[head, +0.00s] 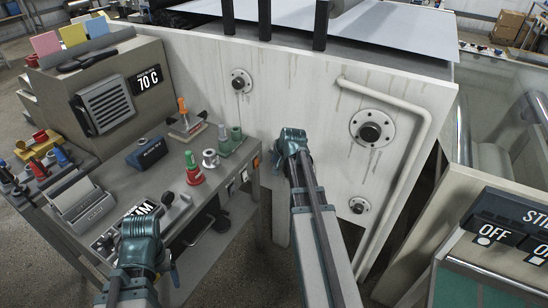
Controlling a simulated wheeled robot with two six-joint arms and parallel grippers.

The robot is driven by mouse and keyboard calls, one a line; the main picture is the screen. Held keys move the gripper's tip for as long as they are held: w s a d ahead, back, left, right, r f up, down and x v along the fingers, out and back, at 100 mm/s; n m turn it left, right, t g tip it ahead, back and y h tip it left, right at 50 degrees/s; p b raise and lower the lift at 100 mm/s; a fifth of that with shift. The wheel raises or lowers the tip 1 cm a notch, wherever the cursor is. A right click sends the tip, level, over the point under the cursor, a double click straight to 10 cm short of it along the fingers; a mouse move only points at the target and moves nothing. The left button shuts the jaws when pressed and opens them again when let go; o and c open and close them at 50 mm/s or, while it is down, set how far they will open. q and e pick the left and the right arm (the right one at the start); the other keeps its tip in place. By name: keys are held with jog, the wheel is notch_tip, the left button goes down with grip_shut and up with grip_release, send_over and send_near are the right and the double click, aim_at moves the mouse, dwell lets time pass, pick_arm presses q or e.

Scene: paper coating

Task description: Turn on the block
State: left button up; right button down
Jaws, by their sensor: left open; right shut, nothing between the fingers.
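Nothing in view is plainly marked as the block. A grey box unit with a vent (105,104) and a display reading 70 C (149,79) stands at the back left of the bench. A small dark blue box (146,153) sits on the bench in front of it. At the right edge is a panel with OFF and ON labels (497,222), partly cut off. My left gripper (140,222) is open over the bench's front edge, beside a display ending in MM (142,210). My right gripper (292,138) is shut and empty, in front of the white machine wall.
Red (194,170) and green (237,137) bottle-shaped items and an orange-handled tool (183,112) stand on the grey bench. A white machine wall (310,90) with round black knobs and a bent pipe (408,165) fills the middle.

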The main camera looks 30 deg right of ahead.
aim_at(257, 163)
jog(key=shift+f, duration=0.15)
jog(key=shift+s+f+b, duration=0.1)
jog(key=shift+f+b, duration=0.4)
jog(key=shift+b, duration=0.1)
jog(key=w+a+f+b, duration=0.1)
jog(key=w+f+b, duration=0.7)
jog(key=w, duration=0.1)
jog(key=shift+f+b, duration=0.3)
